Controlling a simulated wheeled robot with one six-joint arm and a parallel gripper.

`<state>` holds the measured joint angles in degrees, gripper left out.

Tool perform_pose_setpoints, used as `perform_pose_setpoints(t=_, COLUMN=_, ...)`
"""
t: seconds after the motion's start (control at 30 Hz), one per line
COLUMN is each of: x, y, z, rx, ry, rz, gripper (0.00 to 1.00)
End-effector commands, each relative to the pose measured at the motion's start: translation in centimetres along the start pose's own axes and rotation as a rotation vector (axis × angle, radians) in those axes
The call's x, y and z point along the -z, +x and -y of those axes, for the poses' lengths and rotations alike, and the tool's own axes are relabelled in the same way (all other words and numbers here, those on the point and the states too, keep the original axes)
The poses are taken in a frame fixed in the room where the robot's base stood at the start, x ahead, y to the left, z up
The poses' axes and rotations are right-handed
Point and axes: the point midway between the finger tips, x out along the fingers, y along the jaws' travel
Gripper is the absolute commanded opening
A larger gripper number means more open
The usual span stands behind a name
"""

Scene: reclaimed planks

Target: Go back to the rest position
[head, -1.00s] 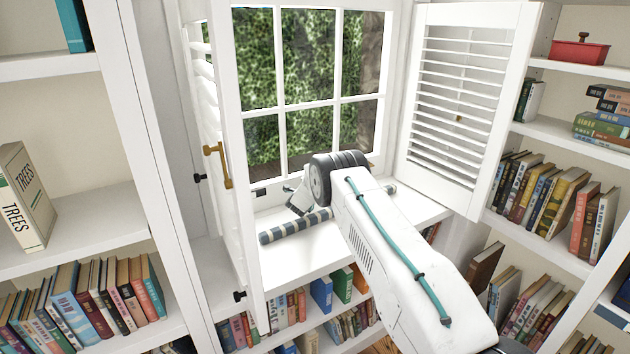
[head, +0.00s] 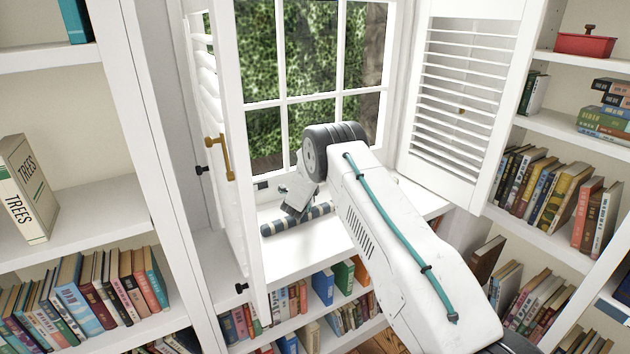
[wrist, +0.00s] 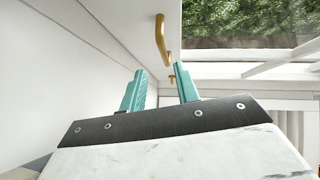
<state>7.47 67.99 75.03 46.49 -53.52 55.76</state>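My gripper (wrist: 161,70) shows in the wrist view with its two teal fingers spread apart and nothing between them. In the head view, my white arm reaches toward the window, and a grey wrist part hangs in front of the striped roll. The fingers cannot be made out there. The left shutter (head: 241,215) stands swung out from the window, with a brass handle (head: 218,158) on it. The handle also shows in the wrist view (wrist: 161,40), beyond the fingertips and apart from them. The right shutter (head: 463,95) stands open on the other side.
A dark-and-white striped roll (head: 283,226) lies on the white window seat (head: 290,262). Bookshelves stand left and right, with more books below the seat. A red box (head: 585,43) sits on the upper right shelf. Free space lies in front of the window.

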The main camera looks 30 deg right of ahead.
Motion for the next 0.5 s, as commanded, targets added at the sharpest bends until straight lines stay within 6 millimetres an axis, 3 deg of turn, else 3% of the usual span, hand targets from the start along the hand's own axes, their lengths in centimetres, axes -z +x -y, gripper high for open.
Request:
perform_pose_setpoints(t=0.13, x=-0.01, y=-1.07, z=0.01, rx=0.000, ry=0.000, rz=0.000, gripper=0.32)
perform_pose_setpoints(t=0.5, x=-0.03, y=-1.17, z=0.00, rx=0.001, ry=0.000, rz=0.000, gripper=0.32)
